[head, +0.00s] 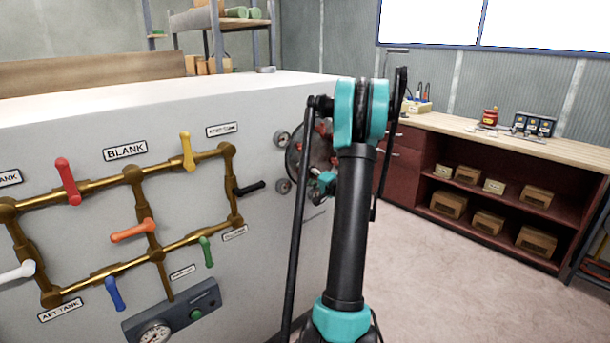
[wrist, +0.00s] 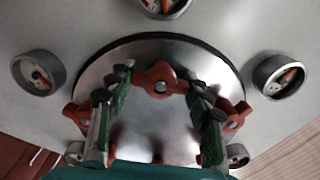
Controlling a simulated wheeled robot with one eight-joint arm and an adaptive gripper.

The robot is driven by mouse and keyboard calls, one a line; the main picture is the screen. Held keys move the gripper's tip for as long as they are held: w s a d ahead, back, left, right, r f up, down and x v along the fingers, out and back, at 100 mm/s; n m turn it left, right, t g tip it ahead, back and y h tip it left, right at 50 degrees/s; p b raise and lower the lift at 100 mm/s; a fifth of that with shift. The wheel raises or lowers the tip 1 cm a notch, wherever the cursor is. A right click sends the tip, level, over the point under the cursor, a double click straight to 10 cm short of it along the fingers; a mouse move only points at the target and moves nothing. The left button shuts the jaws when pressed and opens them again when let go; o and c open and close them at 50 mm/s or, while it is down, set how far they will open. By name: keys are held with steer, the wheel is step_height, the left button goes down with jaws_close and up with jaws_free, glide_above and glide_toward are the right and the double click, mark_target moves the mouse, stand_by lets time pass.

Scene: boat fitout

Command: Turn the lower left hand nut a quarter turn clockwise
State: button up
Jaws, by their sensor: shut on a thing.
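A round metal plate (wrist: 160,60) with several red lobed nuts fills the middle of the wrist view. One red nut (wrist: 160,78) sits near the plate's upper edge there, between the green-padded fingers of my gripper (wrist: 160,88). The gripper is shut on this nut. Another red nut (wrist: 76,114) shows at the left and one (wrist: 236,113) at the right. I cannot tell from the wrist view's tilt which nut is the lower left one.
Several small gauges surround the plate, including a left gauge (wrist: 38,72) and a right gauge (wrist: 280,75). The white housing (head: 70,105) carries brass pipes with coloured valve levers. A wooden workbench (head: 500,137) stands at the right, with clear floor (head: 450,290) before it.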

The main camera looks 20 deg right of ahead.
steer(key=shift+f+m, duration=0.1)
steer(key=shift+m, duration=1.5)
steer(key=o, duration=1.2)
steer(key=shift+c, duration=0.2)
steer(key=v, duration=1.2)
